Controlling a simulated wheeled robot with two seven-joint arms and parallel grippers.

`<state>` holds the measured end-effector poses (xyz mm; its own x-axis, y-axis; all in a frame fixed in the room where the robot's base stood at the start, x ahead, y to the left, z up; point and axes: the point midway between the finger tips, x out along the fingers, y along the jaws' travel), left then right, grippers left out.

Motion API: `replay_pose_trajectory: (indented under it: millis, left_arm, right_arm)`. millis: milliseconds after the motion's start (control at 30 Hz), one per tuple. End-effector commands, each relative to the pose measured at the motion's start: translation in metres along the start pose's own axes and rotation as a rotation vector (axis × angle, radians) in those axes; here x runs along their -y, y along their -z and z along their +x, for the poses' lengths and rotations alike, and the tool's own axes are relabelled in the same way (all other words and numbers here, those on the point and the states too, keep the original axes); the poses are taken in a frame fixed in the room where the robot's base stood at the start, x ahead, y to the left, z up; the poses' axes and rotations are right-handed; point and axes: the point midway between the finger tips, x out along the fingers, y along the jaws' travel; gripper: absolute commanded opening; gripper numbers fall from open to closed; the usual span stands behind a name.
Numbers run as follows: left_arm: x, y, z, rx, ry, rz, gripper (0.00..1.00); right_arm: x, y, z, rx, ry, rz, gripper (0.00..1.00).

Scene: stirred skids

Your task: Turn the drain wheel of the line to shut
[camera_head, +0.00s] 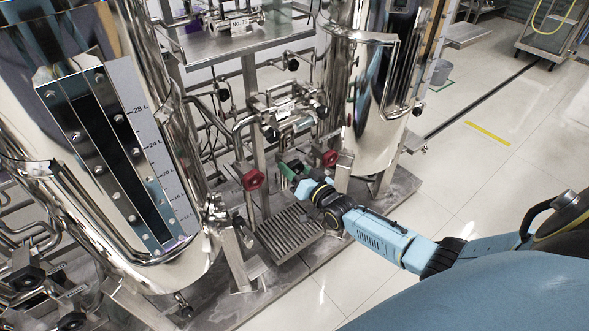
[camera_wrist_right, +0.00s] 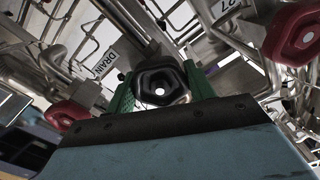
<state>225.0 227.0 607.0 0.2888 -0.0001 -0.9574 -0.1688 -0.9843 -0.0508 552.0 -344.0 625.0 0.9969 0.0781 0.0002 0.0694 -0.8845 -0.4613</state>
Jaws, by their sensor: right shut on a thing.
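A black drain wheel (camera_wrist_right: 161,84) with a light centre shows in the right wrist view, beside a tag that reads DRAIN (camera_wrist_right: 105,63). My right gripper (camera_wrist_right: 161,92) has its two green fingers on either side of the wheel and is shut on it. In the head view my right gripper (camera_head: 291,174) reaches in from the right, low between the two tanks, and I cannot make out the wheel there. My left gripper is not in view.
A red wheel (camera_head: 253,180) is left of the gripper and another red wheel (camera_head: 329,158) is right of it. Steel tanks (camera_head: 375,110) and pipes crowd both sides. A grate (camera_head: 290,233) lies below. The tiled floor (camera_head: 500,170) at right is mostly open.

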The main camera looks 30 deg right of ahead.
Motion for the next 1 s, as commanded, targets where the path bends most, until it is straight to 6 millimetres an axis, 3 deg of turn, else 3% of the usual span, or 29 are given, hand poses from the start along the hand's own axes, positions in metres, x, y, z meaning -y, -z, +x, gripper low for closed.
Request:
replay_pose_trajectory:
  millis: [433, 567, 1000]
  left_arm:
    - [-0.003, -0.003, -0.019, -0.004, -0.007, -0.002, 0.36]
    - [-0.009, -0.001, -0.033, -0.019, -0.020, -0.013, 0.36]
    - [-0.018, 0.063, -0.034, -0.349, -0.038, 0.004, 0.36]
  right_arm:
    - [-0.001, -0.002, -0.001, 0.002, 0.000, 0.426, 0.31]
    - [-0.001, -0.002, -0.001, 0.002, 0.000, 0.549, 0.31]
    - [-0.001, -0.002, -0.001, 0.003, -0.001, 0.930, 0.31]
